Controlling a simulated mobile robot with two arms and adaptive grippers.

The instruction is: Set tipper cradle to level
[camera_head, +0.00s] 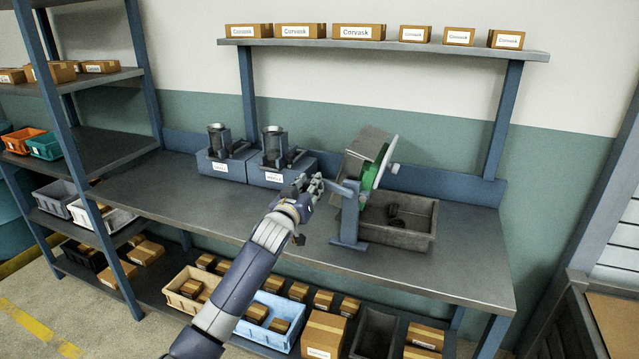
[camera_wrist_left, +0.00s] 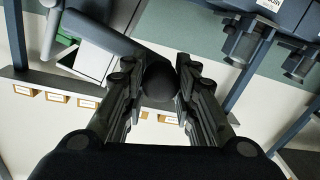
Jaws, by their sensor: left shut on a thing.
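The tipper (camera_head: 348,228) stands on the bench, a blue-grey frame with a green disc (camera_head: 371,176). Its cradle, a grey box (camera_head: 362,145), is tilted rather than level. A lever arm (camera_head: 341,189) sticks out from the tipper to the left. My left gripper (camera_head: 315,185) is at the lever's outer end. In the left wrist view its fingers are shut on a dark round knob (camera_wrist_left: 158,80), with the lever arm running up and left from it. The fingers hide part of the lever's end in the head view. My right gripper is not in view.
A grey bin (camera_head: 425,240) with dark pieces inside sits under and right of the tipper. Two blue machines (camera_head: 222,165) (camera_head: 277,176) stand left of it. A shelf (camera_head: 390,45) with cartons is above. The front bench top is clear.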

